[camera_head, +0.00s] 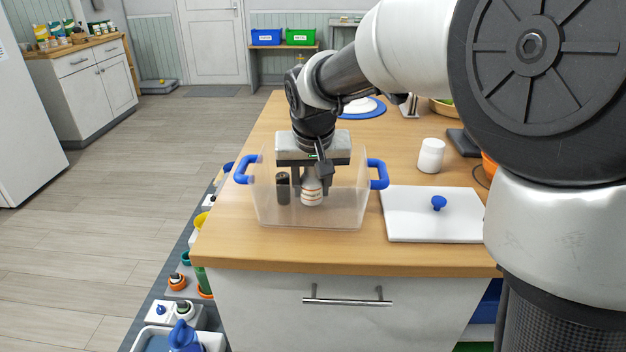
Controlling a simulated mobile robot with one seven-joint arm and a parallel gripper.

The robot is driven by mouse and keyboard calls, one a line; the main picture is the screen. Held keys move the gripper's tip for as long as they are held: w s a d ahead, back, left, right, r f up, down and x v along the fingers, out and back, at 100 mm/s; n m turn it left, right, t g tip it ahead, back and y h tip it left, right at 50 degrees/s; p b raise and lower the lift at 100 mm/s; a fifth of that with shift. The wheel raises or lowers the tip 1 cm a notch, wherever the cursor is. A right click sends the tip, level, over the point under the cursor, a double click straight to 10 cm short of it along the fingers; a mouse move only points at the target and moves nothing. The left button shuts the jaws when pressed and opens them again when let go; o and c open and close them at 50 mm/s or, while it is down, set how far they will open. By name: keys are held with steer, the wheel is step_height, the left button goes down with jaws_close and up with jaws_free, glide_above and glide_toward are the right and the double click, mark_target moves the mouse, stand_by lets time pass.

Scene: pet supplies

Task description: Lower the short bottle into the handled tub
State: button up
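The handled tub (346,205) is clear, with blue handles at its left and right. It stands on the wooden counter near the front edge. My gripper (311,186) points down into the tub, its fingers on either side of a short white bottle (312,197) with orange bands. It appears shut on this bottle, which is upright inside the tub's walls. Whether the bottle's base touches the tub floor is hard to tell. The bottle's top is partly hidden by the gripper. A dark cylindrical container (283,188) stands in the tub left of the bottle.
A white lid (412,222) with a blue knob lies right of the tub. A white jar (431,155) stands behind it. A blue-rimmed white plate (362,107) lies farther back. My arm covers part of the counter's right side. Low shelves with pet items (184,310) are at the counter's left.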

steer(key=shift+f+b, duration=0.3)
steer(key=shift+f, duration=0.25)
stand_by(0.4)
steer(key=o, duration=1.2)
steer(key=a+p+v, duration=0.1)
steer(key=p+v, duration=0.4)
steer(key=v, duration=1.2)
steer(key=s+d+f+m+t, duration=0.1)
steer(key=s+d+f, duration=0.2)
steer(key=s+d, duration=0.6)
steer(key=s+d+f, duration=0.3)
steer(key=s+d, duration=0.6)
steer(key=shift+h, duration=0.3)
steer(key=r+p, duration=2.1)
steer(key=shift+s+r+p, duration=0.3)
steer(key=shift+s, duration=0.05)
